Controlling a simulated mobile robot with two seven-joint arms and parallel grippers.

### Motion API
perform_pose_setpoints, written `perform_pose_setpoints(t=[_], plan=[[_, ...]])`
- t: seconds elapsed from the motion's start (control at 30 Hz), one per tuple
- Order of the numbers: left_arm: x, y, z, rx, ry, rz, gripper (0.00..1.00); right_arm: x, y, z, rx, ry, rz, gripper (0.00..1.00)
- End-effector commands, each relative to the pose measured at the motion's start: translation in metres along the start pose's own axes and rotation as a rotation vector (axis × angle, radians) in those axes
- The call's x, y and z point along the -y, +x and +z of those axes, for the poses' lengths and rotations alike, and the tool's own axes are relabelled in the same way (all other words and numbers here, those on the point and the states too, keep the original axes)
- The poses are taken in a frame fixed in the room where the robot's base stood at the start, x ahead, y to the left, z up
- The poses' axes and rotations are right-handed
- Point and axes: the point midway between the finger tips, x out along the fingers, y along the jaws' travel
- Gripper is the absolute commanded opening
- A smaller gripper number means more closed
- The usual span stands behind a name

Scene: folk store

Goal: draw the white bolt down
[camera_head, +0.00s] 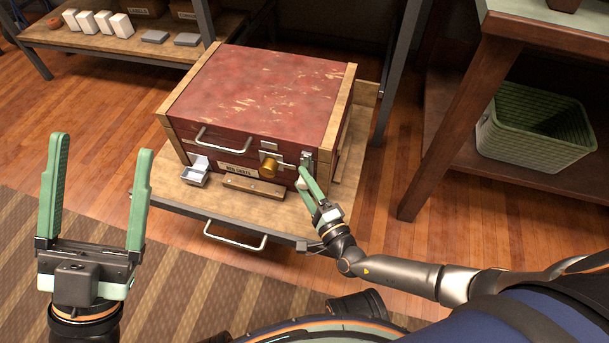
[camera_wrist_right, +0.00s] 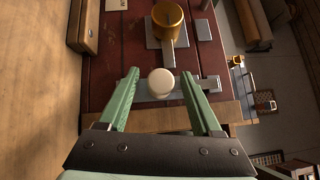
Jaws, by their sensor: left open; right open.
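The white bolt (camera_wrist_right: 161,82) has a round pale knob, seen in the right wrist view in front of a grey metal plate (camera_wrist_right: 207,84) on the red crate. In the head view its knob is hard to make out behind my fingers. My right gripper (camera_wrist_right: 160,73) is open, with one green finger on each side of the knob and a visible gap to each. In the head view, my right gripper (camera_head: 309,181) is at the right end of the red crate's (camera_head: 258,90) front. My left gripper (camera_head: 102,146) is open and empty, left of the crate.
A brass knob (camera_head: 269,168) sits left of the bolt hardware. A green basket (camera_head: 535,128) stands on a shelf at right.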

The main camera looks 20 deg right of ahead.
Motion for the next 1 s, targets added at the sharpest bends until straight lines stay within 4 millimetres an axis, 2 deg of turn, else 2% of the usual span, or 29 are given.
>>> perform_pose_setpoints(t=[0.27,0.87,1.0], plan=[[0.0001,0.0,0.0,0.0,0.0,0.0,0.82,-0.0001,-0.0002,0.0007,0.0,0.001,0.0,0.66],[0.0001,0.0,0.0001,0.0,0.0,0.0,0.82,-0.0003,-0.0001,0.0001,0.0,0.0,0.001,0.0],[0.0001,0.0,0.0002,0.0,0.0,0.0,0.82,-0.0004,0.0,0.0,0.0,0.0,0.002,0.0]])
